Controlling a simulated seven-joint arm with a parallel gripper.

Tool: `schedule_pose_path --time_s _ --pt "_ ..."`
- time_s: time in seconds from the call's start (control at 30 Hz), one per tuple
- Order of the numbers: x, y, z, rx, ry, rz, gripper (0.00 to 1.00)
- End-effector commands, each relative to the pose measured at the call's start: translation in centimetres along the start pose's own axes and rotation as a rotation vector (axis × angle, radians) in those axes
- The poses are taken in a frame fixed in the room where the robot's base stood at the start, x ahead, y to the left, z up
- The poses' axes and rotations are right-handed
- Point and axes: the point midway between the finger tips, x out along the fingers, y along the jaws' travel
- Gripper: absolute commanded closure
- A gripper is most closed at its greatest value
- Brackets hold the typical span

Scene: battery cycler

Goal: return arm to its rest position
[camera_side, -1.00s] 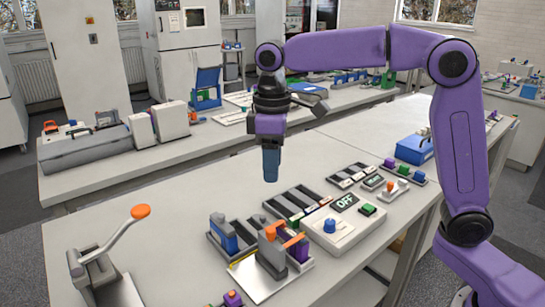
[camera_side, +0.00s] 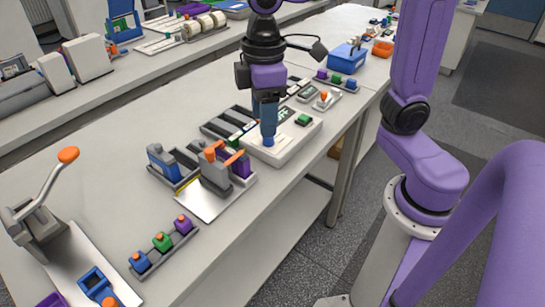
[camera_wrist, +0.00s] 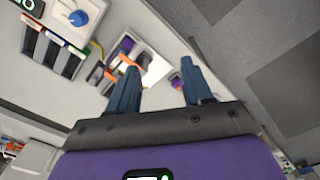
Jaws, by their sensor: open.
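My gripper (camera_side: 268,118) points down in the side view, in line with the white cycler box (camera_side: 285,148); its height above the box is hard to tell. It also shows in the wrist view (camera_wrist: 159,66), where its two blue-grey fingers stand apart with nothing between them. The cycler's blue knob (camera_wrist: 78,18) is at the upper left of the wrist view, clear of the fingers. My purple arm crosses the right of the side view.
A battery fixture with an orange-topped clamp (camera_side: 216,172) stands left of the cycler. A rack of coloured batteries (camera_side: 162,242) and a lever press (camera_side: 38,215) are nearer the front. A blue bin (camera_side: 347,57) stands farther back.

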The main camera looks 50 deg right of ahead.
Motion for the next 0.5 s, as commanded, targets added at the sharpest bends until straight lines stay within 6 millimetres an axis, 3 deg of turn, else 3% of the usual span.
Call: schedule_pose_path --time_s 0.03,0.3,0.5 --pt "0.7 -1.0 1.9 -0.021 0.001 -0.001 0.50" --pt "4.7 -4.8 10.8 -0.116 0.012 -0.004 0.50" --pt "6.6 -6.0 14.7 -0.156 0.016 -0.006 0.50"
